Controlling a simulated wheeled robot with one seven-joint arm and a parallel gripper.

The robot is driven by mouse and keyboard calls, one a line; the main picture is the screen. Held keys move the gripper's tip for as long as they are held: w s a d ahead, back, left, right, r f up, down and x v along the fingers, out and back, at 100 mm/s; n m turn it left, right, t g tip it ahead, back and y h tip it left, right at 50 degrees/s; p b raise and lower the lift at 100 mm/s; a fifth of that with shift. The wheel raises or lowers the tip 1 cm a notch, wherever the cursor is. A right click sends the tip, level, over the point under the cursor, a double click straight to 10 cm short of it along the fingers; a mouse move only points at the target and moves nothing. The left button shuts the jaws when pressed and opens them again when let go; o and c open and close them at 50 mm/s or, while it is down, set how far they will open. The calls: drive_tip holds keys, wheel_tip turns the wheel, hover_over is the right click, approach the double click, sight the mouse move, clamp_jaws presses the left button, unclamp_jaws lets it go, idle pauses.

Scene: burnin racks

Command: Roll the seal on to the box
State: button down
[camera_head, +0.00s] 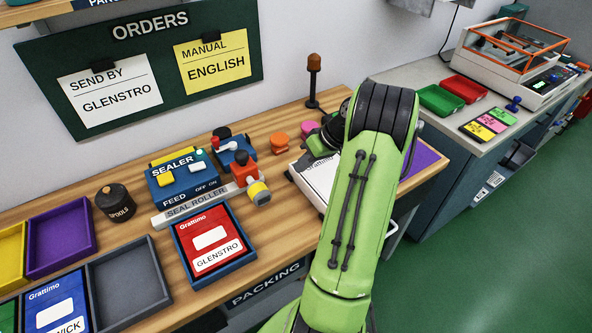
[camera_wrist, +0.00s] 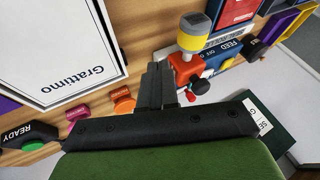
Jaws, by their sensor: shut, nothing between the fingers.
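The white Grattimo box (camera_head: 317,178) lies on the bench, partly hidden by my arm. It fills the upper left of the wrist view (camera_wrist: 60,60). The seal roller (camera_head: 257,190), with an orange-red body and a yellow and grey end, sits left of the box. It also shows in the wrist view (camera_wrist: 195,34), just right of my fingers. My gripper (camera_wrist: 158,68) is shut and empty, between box and roller in that view. In the head view, my arm mostly hides it. The blue sealer (camera_head: 180,180) stands behind the SEAL ROLLER label strip (camera_head: 196,205). I cannot make out a seal.
A blue tray holds a red GLENSTRO pack (camera_head: 212,240). An orange button (camera_head: 279,143) and a pink button stand behind the box. A dark spools pot (camera_head: 113,202) and several trays are at left. A brown-topped post (camera_head: 313,78) rises at the back.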

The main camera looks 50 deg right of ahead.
drive_tip(key=w+a+f, duration=0.1)
drive_tip(key=f, duration=0.1)
drive_tip(key=w+a+f+b, duration=0.1)
drive_tip(key=a+f, duration=0.1)
drive_tip(key=w+a+f+b, duration=0.1)
drive_tip(key=w+a+f, duration=0.1)
drive_tip(key=shift+f, duration=0.2)
drive_tip(key=shift+w+a, duration=0.1)
drive_tip(key=shift+a, duration=0.25)
drive_tip(key=shift+a, duration=0.1)
